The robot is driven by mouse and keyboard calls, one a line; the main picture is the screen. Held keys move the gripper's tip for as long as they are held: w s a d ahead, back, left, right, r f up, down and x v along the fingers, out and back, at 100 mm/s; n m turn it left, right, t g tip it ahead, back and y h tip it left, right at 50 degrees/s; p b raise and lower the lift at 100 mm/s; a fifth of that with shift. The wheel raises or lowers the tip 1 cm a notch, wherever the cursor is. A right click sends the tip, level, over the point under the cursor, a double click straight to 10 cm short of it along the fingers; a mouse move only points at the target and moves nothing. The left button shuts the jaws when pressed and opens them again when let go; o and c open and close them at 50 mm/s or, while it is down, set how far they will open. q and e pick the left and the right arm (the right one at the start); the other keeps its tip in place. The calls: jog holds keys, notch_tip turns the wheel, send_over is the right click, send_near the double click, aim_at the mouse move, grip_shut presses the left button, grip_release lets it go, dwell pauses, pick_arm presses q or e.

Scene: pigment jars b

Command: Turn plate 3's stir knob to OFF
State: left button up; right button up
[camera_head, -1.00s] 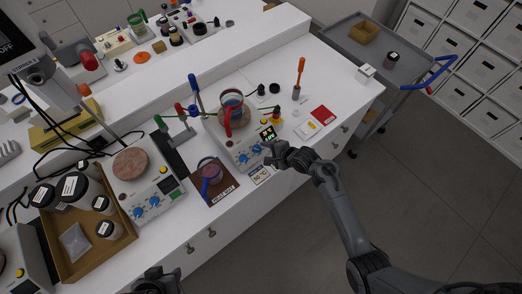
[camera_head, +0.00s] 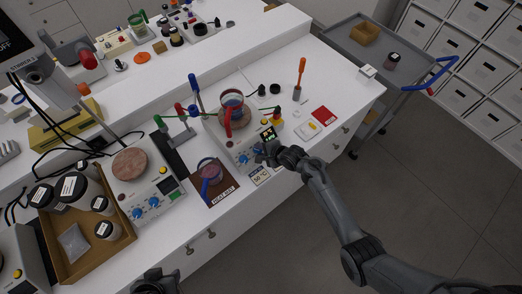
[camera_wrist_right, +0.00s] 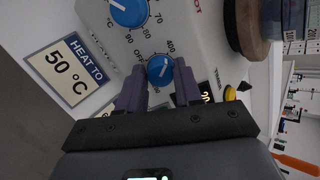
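The hotplate (camera_head: 236,140) with a beaker (camera_head: 231,104) on its round top stands right of centre in the head view; I take it as plate 3. In the right wrist view its small blue stir knob (camera_wrist_right: 160,70) has OFF printed at its left and 400 above; its white mark seems to point up and right, away from OFF. The larger blue knob (camera_wrist_right: 129,10) is beside it. My right gripper (camera_wrist_right: 160,88) is open, with one fingertip on each side of the stir knob; contact is unclear. My left gripper (camera_head: 156,281) is at the bottom edge, fingers unclear.
A "HEAT TO 50 °C" card (camera_wrist_right: 69,71) lies before the plate. A second hotplate (camera_head: 146,188) and a box of jars (camera_head: 72,268) stand to the left. An orange-handled tool (camera_head: 301,75) stands to the right.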

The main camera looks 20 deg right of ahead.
jog(key=c, duration=0.6)
jog(key=shift+o, duration=0.2)
jog(key=n+p, duration=0.2)
jog(key=shift+r+n, duration=0.15)
jog(key=shift+n, duration=0.25)
jog(key=n+p, duration=0.1)
jog(key=n, duration=0.2)
jog(key=shift+n+g, duration=0.3)
jog(key=shift+g, duration=0.1)
jog(key=n+h+p, duration=0.1)
jog(key=n, duration=0.4)
jog(key=shift+p, duration=0.35)
jog(key=n, duration=0.4)
jog(key=shift+n+g+h, duration=0.3)
jog(key=shift+n+h, duration=0.1)
jog(key=shift+f, duration=0.2)
